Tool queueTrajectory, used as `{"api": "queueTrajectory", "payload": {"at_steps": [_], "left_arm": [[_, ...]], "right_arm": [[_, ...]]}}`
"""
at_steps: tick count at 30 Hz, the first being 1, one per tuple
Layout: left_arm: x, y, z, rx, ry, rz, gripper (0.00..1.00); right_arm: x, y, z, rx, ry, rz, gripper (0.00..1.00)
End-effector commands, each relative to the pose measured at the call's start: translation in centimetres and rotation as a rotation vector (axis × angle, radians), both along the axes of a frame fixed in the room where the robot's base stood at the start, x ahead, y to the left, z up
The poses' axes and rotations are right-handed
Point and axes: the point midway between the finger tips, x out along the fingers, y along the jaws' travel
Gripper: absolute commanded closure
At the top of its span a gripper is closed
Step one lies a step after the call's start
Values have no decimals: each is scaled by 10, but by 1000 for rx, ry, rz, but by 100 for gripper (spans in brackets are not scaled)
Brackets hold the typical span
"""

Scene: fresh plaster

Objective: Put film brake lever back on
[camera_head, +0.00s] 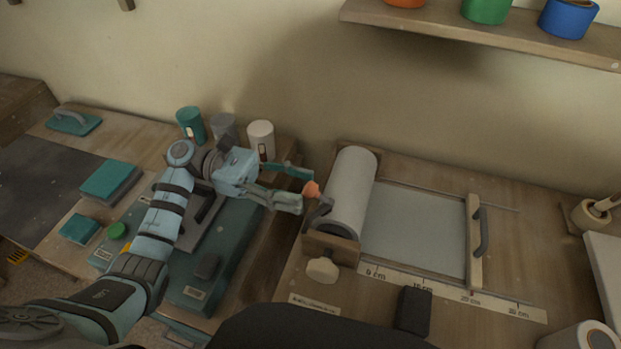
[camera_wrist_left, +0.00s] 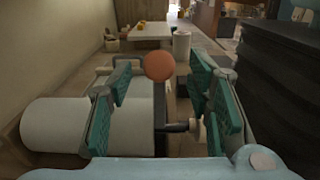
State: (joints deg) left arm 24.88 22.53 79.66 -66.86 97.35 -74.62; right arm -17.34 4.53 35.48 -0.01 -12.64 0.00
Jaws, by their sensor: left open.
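The film brake lever has an orange ball knob (camera_head: 311,189) on a dark arm at the left end of the film roll (camera_head: 350,195). The roll lies in a wooden holder (camera_head: 333,246) on the bench. My left gripper (camera_head: 299,188) is open, with its fingertips close to the knob from the left. In the left wrist view the orange knob (camera_wrist_left: 159,66) shows between the two open green-padded fingers (camera_wrist_left: 160,88), with visible gaps on both sides. The dark lever arm runs down below the knob there. My right gripper is not in view.
A cream knob (camera_head: 322,270) sits at the holder's front. A film sheet (camera_head: 415,228) stretches right to a wooden bar with a handle (camera_head: 481,232). Cups (camera_head: 261,138) stand behind my left arm, and a teal machine (camera_head: 222,262) lies below it. A shelf (camera_head: 480,31) hangs above.

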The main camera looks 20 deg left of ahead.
Motion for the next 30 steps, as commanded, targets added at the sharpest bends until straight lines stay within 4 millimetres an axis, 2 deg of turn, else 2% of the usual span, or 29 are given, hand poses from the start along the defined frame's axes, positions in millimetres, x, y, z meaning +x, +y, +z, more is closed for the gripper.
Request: {"api": "queueTrajectory", "payload": {"at_steps": [3, 6, 14, 16, 23, 24, 30], "left_arm": [[-1, -20, 2, -2, 0, -3, 54], [-2, -30, 1, -1, 0, -2, 54], [-2, -33, -1, 0, 0, -2, 54], [-2, -33, -1, 0, 0, -3, 60], [-2, -33, -1, 0, 0, -3, 97], [-2, -33, -1, 0, 0, -3, 100], [-2, -33, -1, 1, 0, -3, 100]], "right_arm": [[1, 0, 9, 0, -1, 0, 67], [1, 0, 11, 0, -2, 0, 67], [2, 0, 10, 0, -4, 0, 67], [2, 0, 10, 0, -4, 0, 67], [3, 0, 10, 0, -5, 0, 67], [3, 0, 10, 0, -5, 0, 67], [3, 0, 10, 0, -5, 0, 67]]}}
